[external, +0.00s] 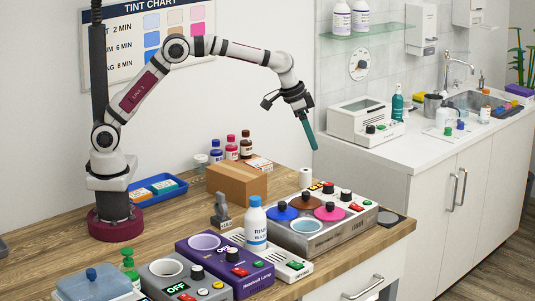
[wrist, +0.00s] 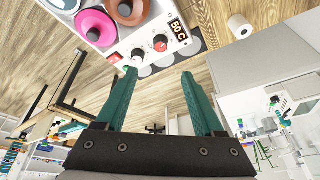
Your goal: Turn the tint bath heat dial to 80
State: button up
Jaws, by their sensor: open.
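The tint bath (external: 345,232) is a grey box at the right end of the wooden bench, with blue, brown and pink lids and an open well. Its panel also shows in the wrist view (wrist: 122,48), with a display (wrist: 180,31) reading 50 C. My gripper (external: 311,140) has teal fingers, also in the wrist view (wrist: 158,74). It is open, empty and above the bath, apart from the dials.
A white and blue bottle (external: 256,226) stands left of the bath, among other switch boxes such as a purple one (external: 208,262). A cardboard box (external: 237,182) and a white roll (external: 305,178) stand behind. A white sterilizer-like box (external: 366,122) is on the right counter.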

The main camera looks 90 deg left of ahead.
aim_at(328, 184)
jog(key=shift+n, duration=0.5)
jog(key=x, duration=1.5)
jog(key=shift+f, duration=0.1)
grip_shut()
